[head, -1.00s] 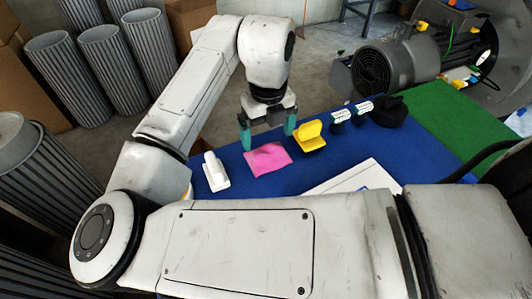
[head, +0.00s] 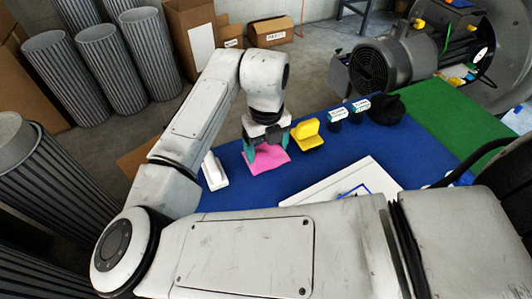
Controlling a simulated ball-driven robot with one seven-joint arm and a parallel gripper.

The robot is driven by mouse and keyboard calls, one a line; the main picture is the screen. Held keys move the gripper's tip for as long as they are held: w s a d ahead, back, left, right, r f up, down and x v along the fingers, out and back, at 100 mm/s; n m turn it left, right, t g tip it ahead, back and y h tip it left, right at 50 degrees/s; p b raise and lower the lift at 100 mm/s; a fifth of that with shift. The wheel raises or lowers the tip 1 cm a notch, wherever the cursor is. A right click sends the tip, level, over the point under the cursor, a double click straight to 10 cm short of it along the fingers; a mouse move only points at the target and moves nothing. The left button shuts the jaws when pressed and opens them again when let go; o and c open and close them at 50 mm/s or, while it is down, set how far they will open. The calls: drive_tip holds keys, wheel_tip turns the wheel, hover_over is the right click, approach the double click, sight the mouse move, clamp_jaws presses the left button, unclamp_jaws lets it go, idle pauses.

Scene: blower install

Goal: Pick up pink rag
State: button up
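The pink rag (head: 266,165) lies on the blue table covering (head: 330,172). My gripper (head: 268,155) is pointed down right over the rag, with its teal fingertips at or just above the cloth. The two fingers stand apart, with pink cloth showing between them. Whether they touch the rag is not clear. The rag's far edge is partly hidden by the gripper.
A white bottle-like object (head: 214,172) lies left of the rag. A yellow-handled tool (head: 306,137) sits close on its right. Small labelled bottles (head: 337,118), a black item (head: 386,109) and a white board (head: 335,190) are further right. A blower (head: 385,68) stands behind.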

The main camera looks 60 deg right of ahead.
sight(267, 145)
drive_tip(key=c, duration=0.7)
drive_tip(key=shift+r, duration=0.1)
drive_tip(key=shift+r, duration=0.45)
wheel_tip(267, 145, up, 2)
drive_tip(key=shift+r, duration=0.2)
drive_tip(key=s+d+r, duration=0.1)
drive_tip(key=s+r, duration=0.8)
drive_tip(key=s, duration=0.5)
drive_tip(key=shift+r, duration=0.3)
drive_tip(key=shift+d, duration=0.15)
